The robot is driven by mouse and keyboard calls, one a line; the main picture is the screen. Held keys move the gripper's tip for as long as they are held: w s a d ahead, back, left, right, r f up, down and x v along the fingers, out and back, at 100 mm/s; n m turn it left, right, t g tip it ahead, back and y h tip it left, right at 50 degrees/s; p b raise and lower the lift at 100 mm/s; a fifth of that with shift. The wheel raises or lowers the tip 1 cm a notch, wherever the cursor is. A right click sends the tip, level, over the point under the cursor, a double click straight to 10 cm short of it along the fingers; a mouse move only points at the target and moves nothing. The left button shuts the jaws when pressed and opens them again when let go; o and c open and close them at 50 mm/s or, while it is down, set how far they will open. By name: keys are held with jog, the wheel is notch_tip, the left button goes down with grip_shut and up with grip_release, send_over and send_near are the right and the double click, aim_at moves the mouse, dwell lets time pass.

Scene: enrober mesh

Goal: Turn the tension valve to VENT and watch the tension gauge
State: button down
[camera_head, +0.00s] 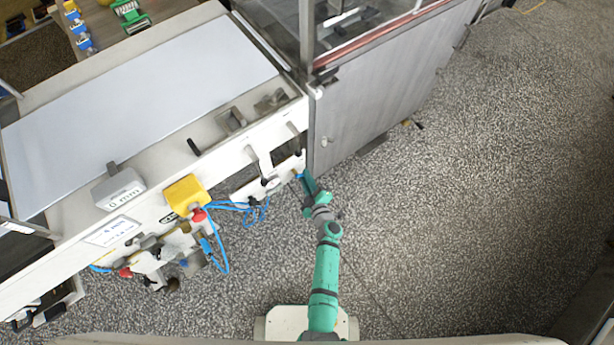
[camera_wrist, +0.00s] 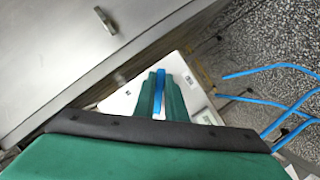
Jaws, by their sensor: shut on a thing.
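My gripper (camera_head: 303,180), at the end of my green arm, is at the right end of a white panel (camera_head: 249,190) on the machine's front side. In the wrist view its two green fingers (camera_wrist: 160,96) are shut on a narrow blue handle (camera_wrist: 160,80), which stands in front of a white plate (camera_wrist: 120,101). The handle looks like the tension valve's, but its label and position marks cannot be read. A small round fitting (camera_head: 271,183) on the white panel may be the tension gauge; its face is too small to read.
A grey metal cabinet (camera_head: 365,115) stands close to the right of the gripper. Blue hoses (camera_head: 225,250) loop below a yellow box (camera_head: 187,194) with a red button (camera_head: 198,215). A pale belt (camera_head: 150,95) runs above. The speckled floor (camera_head: 470,200) at right is clear.

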jog(key=m+g+y, duration=0.1)
jog(key=m, duration=0.1)
jog(key=s+a+m+g+y, duration=0.1)
jog(key=m, duration=0.1)
jog(key=a+f+m+g+y, duration=0.1)
jog(key=m, duration=0.1)
jog(key=shift+s+m, duration=0.2)
jog(key=shift+m, duration=0.1)
jog(key=shift+a, duration=0.1)
dwell(0.5)
jog(key=c, duration=1.8)
grip_release()
jog(key=v, duration=1.1)
